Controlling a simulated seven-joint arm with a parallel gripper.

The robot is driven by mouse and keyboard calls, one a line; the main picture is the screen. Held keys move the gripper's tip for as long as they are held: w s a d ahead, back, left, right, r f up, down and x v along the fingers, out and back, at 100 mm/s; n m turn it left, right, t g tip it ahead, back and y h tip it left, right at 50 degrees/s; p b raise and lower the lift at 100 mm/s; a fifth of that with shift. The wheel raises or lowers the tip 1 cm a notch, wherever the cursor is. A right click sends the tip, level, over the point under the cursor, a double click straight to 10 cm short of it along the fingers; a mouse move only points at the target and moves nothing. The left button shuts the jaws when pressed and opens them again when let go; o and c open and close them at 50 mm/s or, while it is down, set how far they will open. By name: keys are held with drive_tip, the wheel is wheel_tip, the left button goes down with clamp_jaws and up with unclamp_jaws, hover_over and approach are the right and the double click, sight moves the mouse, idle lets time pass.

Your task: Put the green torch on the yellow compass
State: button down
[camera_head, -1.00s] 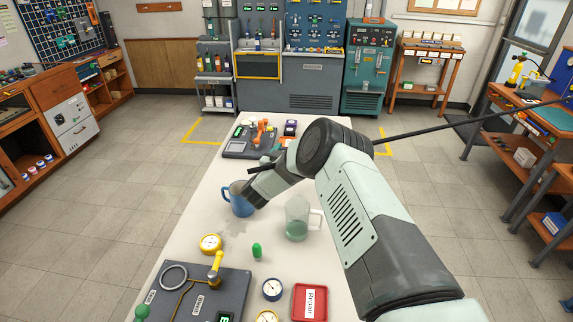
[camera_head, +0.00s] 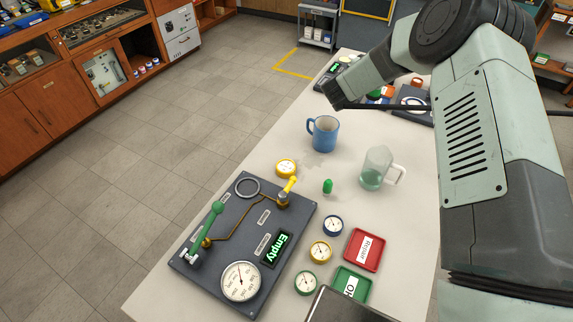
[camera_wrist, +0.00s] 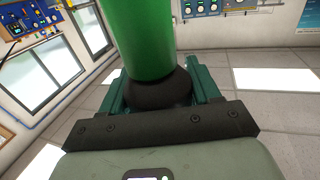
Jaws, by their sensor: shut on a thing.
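In the wrist view my gripper (camera_wrist: 160,92) is shut on a bright green cylinder with a dark rounded end, apparently the green torch (camera_wrist: 142,40). The torch's far end runs out of the picture. In the head view the dark end of my arm is raised beyond the blue mug; the jaws and the torch cannot be made out there. A round yellow instrument with a pale face, possibly the yellow compass (camera_head: 286,168), lies on the white table beside the grey board. A similar yellow-rimmed dial (camera_head: 320,251) lies nearer; I cannot tell for certain which is the compass.
A blue mug (camera_head: 323,134), a glass mug (camera_head: 377,168) and a small green upright piece (camera_head: 327,187) stand near the yellow instrument. The grey board (camera_head: 226,275) carries a pipe and gauge. Red (camera_head: 364,250) and green (camera_head: 351,286) trays lie at right.

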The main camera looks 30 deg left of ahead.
drive_tip(key=s+a+m+g+h, duration=0.1)
drive_tip(key=s+a, duration=0.7)
drive_tip(key=s, duration=0.4)
drive_tip(key=s+a+m+h, duration=0.1)
drive_tip(key=s+a+h, duration=0.1)
drive_tip(key=s+a, duration=0.8)
wheel_tip(320, 180, down, 14)
drive_tip(key=s+d, duration=0.2)
drive_tip(key=shift+s+d+f, duration=0.15)
drive_tip(key=shift+s+d, duration=0.05)
drive_tip(key=shift+s, duration=0.05)
drive_tip(key=shift+f, duration=0.1)
drive_tip(key=shift+c, duration=1.2)
unclamp_jaws()
